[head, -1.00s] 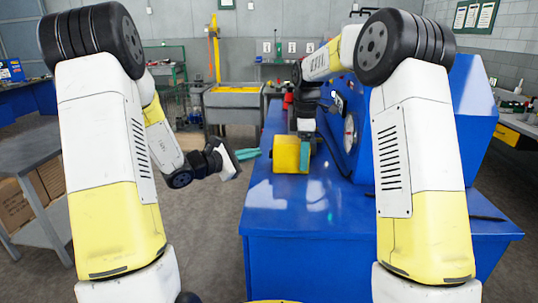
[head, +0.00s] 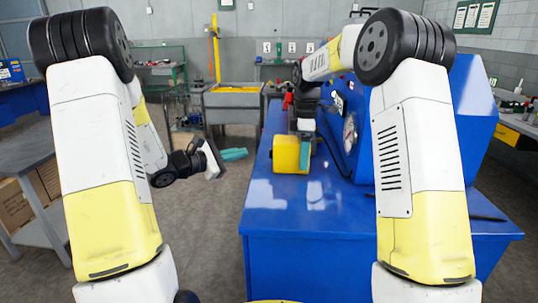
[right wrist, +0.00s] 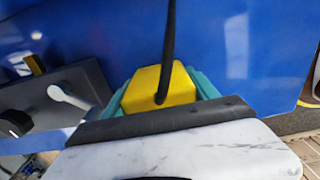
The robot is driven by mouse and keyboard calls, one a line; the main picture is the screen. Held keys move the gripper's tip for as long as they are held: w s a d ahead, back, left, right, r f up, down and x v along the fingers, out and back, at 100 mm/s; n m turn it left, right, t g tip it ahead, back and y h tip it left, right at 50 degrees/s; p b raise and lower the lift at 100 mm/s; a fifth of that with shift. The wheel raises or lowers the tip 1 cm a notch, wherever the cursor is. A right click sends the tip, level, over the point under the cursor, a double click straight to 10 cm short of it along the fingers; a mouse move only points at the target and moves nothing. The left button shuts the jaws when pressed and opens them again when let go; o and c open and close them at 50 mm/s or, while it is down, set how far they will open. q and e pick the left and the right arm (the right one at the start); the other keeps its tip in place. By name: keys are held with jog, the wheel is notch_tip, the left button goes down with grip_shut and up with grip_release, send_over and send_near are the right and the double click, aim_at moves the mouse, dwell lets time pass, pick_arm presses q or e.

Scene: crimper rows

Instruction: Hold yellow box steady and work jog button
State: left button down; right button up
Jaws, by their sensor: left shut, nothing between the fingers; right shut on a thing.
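The yellow box (head: 286,155) stands on the blue machine's top, near its left edge in the head view. My right gripper (head: 305,137) is shut on it from above. In the right wrist view the yellow box (right wrist: 146,88) sits between the teal fingers, with a black cable (right wrist: 167,50) running across it. My left gripper (head: 234,154) is shut and empty, in the air left of the box and apart from it. I cannot make out the jog button in either view; the box's face is too small in the head view and partly covered in the wrist view.
The blue machine (head: 300,215) has a clear shiny top in front of the box. A round dial (head: 350,132) is on its upright part. A dark panel with a pale lever (right wrist: 70,100) shows in the right wrist view. A grey table (head: 25,150) stands at left.

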jog(key=o, duration=1.6)
